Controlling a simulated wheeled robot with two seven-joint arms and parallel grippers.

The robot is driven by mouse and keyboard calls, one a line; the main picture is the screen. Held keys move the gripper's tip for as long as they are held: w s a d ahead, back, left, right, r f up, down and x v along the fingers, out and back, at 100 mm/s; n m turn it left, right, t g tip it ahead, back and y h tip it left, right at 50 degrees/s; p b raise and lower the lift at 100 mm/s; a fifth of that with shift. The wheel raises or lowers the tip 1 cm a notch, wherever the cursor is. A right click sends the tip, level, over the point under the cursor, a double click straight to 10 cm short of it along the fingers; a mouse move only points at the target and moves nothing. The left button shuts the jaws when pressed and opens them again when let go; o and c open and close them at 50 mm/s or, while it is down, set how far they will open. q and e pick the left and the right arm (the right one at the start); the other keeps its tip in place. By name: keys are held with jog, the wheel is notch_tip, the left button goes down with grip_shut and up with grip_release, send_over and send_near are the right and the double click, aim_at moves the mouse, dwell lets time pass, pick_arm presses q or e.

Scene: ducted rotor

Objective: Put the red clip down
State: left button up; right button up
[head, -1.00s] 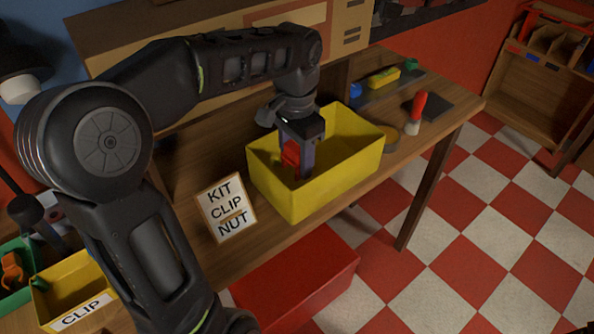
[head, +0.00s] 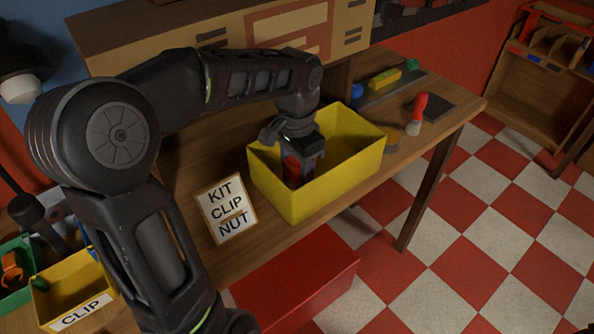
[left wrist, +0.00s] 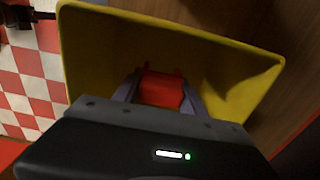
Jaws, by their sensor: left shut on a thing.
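My left gripper (head: 304,172) reaches down into the yellow bin (head: 341,169) on the bench. It is shut on the red clip (head: 290,168). In the left wrist view the red clip (left wrist: 161,89) sits between the two fingers of my left gripper (left wrist: 158,92), with the yellow bin's wall (left wrist: 195,47) around it. I cannot tell whether the clip touches the bin floor. My right gripper is not in view.
A card reading KIT CLIP NUT (head: 227,208) stands left of the bin. A yellow bin labelled CLIP (head: 76,297) is at the lower left. A red box (head: 297,284) is below the bench.

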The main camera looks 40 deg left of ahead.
pick_arm(q)
jog(key=shift+f, duration=0.4)
jog(key=o, duration=1.3)
jog(key=shift+o, duration=0.2)
jog(key=shift+r, duration=0.15)
